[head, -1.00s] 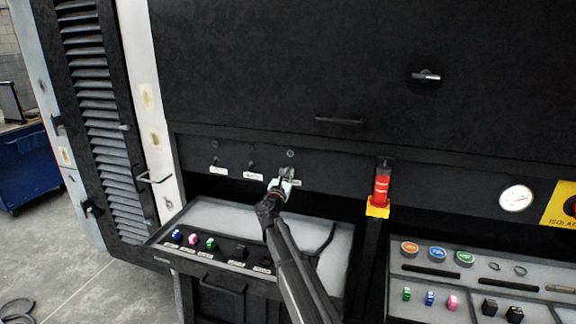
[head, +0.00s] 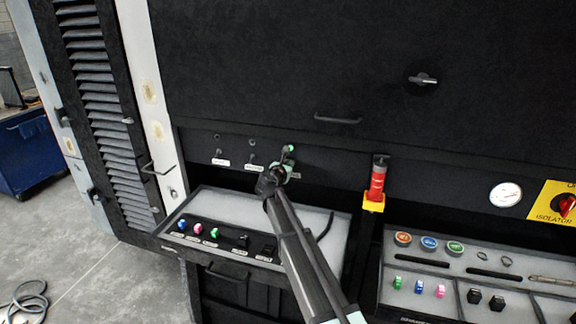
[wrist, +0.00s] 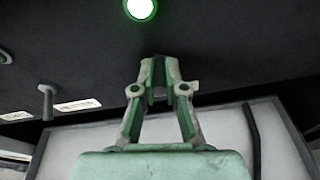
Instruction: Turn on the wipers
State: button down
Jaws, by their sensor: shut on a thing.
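Three toggle switches sit in a row on the black panel, each below a small lamp and above a white label too small to read. My gripper (head: 284,170) is at the rightmost switch (head: 287,156) and shut on it; the fingers hide most of its lever. The lamp (head: 290,149) above this switch glows green. In the wrist view the fingertips (wrist: 160,70) are closed together on the dark lever, just below the lit lamp (wrist: 140,8). The left switch (head: 219,153) and middle switch (head: 251,157) stand free, and their lamps are dark.
A sloped desk (head: 270,210) with coloured buttons and black switches lies below my gripper. A red handle in a yellow holder (head: 373,202) stands to the right. A grab handle (head: 338,119) is above. A second button desk (head: 455,270) is at lower right.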

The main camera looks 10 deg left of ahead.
jog(key=c, duration=1.5)
grip_release()
jog(key=v, duration=1.2)
